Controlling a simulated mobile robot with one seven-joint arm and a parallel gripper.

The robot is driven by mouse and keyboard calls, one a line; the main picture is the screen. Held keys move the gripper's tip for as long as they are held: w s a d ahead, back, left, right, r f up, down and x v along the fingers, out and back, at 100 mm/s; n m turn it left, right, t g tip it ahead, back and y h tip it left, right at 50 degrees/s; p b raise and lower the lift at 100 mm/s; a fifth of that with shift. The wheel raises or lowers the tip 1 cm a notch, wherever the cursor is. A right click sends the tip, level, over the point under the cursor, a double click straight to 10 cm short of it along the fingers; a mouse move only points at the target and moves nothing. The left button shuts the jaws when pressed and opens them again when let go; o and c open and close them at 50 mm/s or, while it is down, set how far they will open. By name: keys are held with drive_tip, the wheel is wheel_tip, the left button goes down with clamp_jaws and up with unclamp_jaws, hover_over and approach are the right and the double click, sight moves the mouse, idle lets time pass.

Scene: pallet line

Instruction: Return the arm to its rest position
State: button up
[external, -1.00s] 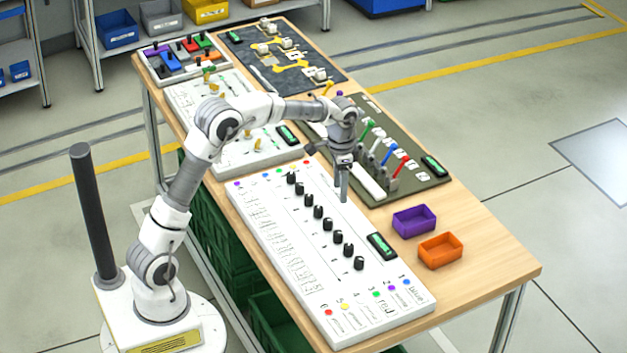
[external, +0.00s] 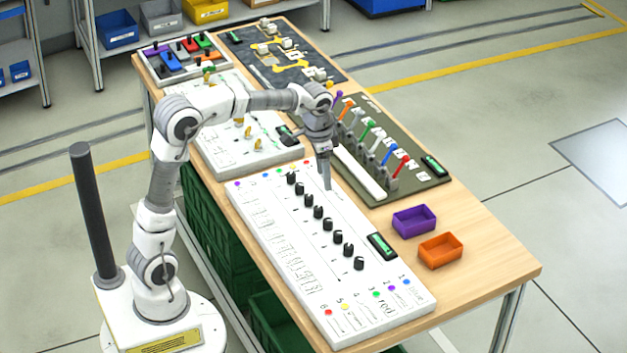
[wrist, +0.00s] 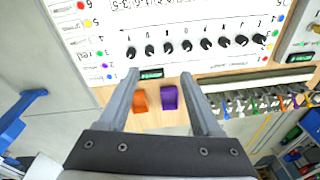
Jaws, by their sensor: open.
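My gripper (external: 327,184) hangs pointing down over the upper right part of the white knob panel (external: 262,215) in the external view. It is empty. In the wrist view both fingers of my gripper (wrist: 158,82) stand apart with nothing between their tips. The row of black knobs (external: 326,224) runs along the panel, and the knobs also show in the wrist view (wrist: 185,45). My arm reaches over the table from the left with its elbow raised and bent.
An olive panel (external: 412,185) with coloured levers stands just right of my gripper. A purple bin (external: 414,222) and an orange bin (external: 440,251) sit on the table's right side. Further panels fill the far end. Bare wood (external: 490,262) is clear at the right front.

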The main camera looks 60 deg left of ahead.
drive_tip(key=s+d+n+t, duration=0.1)
drive_tip(key=s+d+t, duration=0.1)
drive_tip(key=s, duration=1)
drive_tip(key=s+d+n+t, duration=0.1)
drive_tip(key=s+d+t, duration=0.1)
drive_tip(key=s, duration=1)
drive_tip(key=shift+s+d+r, duration=0.25)
drive_tip(key=shift+d+r, duration=0.2)
drive_tip(key=shift+d, duration=0.35)
idle(0.9)
